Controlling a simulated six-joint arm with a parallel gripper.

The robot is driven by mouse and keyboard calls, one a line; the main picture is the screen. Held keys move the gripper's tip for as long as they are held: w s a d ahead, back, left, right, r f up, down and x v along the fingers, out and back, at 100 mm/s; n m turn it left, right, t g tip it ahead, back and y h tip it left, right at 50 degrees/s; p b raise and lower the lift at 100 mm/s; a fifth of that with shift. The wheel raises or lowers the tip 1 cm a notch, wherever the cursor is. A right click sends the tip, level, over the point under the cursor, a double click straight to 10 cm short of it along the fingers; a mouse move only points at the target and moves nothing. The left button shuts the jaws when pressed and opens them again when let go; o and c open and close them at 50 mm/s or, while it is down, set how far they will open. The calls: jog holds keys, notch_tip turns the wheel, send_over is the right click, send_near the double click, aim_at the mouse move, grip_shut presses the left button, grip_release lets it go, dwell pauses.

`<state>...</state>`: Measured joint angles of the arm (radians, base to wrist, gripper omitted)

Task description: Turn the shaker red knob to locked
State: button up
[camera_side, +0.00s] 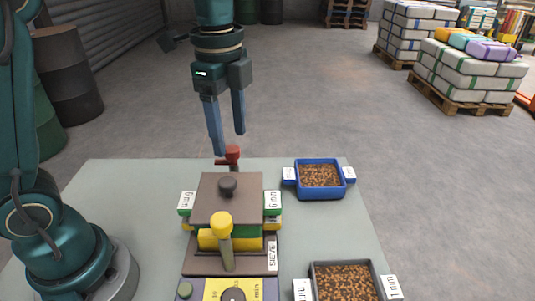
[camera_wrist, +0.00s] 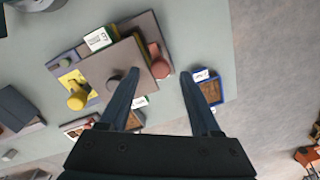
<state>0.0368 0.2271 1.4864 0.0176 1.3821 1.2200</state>
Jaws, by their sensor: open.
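The red knob (camera_side: 232,154) stands at the back of the sieve shaker (camera_side: 212,198), with a short red arm pointing left. It also shows in the wrist view (camera_wrist: 158,62), between my two fingers and a little beyond their tips. My gripper (camera_side: 227,142) is open and empty, pointing down close above and behind the red knob. I cannot tell whether a finger touches it. The shaker has a brown top plate with a dark round knob (camera_side: 228,186) and a yellow knob (camera_side: 221,224) at the front. Any locked marking is not visible.
A blue tray of brown pellets (camera_side: 320,190) stands right of the shaker. A dark tray of pellets (camera_side: 343,284) is at the front right. The grey table (camera_side: 125,185) is clear left of the shaker. Drums and pallets of sacks (camera_side: 470,75) stand on the floor behind.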

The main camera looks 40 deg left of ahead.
aim_at(232, 154)
jog(key=shift+f, duration=1.25)
grip_shut()
